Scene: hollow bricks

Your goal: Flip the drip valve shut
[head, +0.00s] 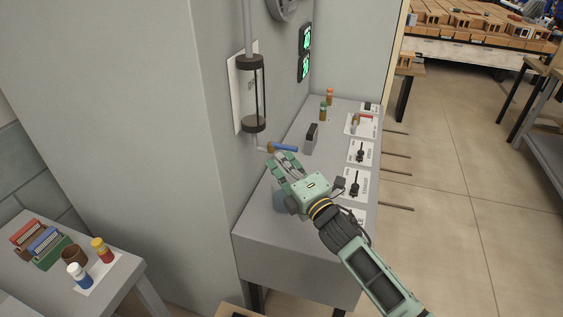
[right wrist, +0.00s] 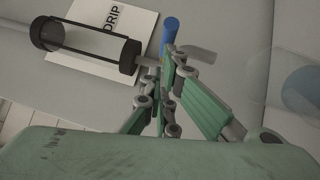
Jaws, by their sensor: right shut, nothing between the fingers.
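The drip valve has a blue handle (head: 285,148) on a brass-coloured body (head: 271,147) at the foot of the sight tube (head: 253,95) on the wall. In the head view the handle points to the right, away from the wall. The handle also shows in the right wrist view (right wrist: 169,34), just beyond my fingertips. My right gripper (head: 283,160) is shut and empty, with its fingertips just below the handle; I cannot tell whether they touch it. In the right wrist view the fingers hide part of the valve body. My left gripper is not in view.
The grey bench (head: 270,240) carries labelled levers (head: 354,184) on its right and small bottles (head: 323,111) at the back. A dark upright block (head: 311,138) stands close to the handle. A side table (head: 140,272) at left holds vials and a cup.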

